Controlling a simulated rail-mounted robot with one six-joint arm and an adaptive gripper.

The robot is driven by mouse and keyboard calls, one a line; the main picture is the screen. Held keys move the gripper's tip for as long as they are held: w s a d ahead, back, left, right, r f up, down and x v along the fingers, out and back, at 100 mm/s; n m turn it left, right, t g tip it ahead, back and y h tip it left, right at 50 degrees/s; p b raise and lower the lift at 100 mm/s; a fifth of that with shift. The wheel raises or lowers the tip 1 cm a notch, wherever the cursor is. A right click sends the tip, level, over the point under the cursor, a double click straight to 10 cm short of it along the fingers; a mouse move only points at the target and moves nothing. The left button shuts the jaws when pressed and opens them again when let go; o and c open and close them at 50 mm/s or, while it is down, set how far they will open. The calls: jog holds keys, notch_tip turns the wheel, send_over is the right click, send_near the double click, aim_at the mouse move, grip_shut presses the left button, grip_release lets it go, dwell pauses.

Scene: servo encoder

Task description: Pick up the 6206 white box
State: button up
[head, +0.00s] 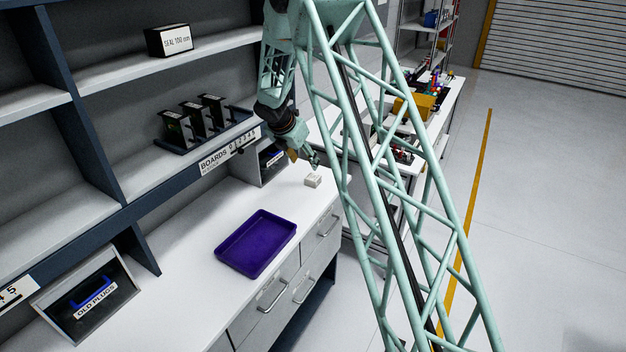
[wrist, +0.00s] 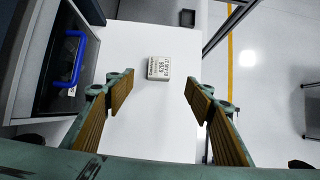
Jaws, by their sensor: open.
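The small white box (head: 312,181) sits on the white counter near its far right end. In the wrist view the white box (wrist: 159,68) shows dark print on its top, small and turned on its side, with a line that seems to read 6206. My gripper (head: 302,157) is just above and to the left of the box in the head view. In the wrist view my gripper (wrist: 161,92) is open, with one finger on each side, and the box is ahead between the fingers, touching neither. Nothing is between the fingertips.
A purple tray (head: 222,252) lies on the counter nearer the camera. A dark bin with a blue handle (wrist: 68,62) stands left of my gripper. The shelf with boards (head: 200,118) is above the counter. The counter around the box is clear.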

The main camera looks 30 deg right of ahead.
aim_at(313, 177)
jog(key=shift+w+d+f, duration=0.1)
jog(key=shift+w+f, duration=0.1)
jog(key=shift+f, duration=0.05)
jog(key=shift+f, duration=0.1)
jog(key=shift+x, duration=4.2)
jog(key=shift+f, duration=0.1)
jog(key=shift+x, duration=2.5)
jog(key=shift+d, duration=0.1)
jog(key=shift+c, duration=0.3)
jog(key=c, duration=1)
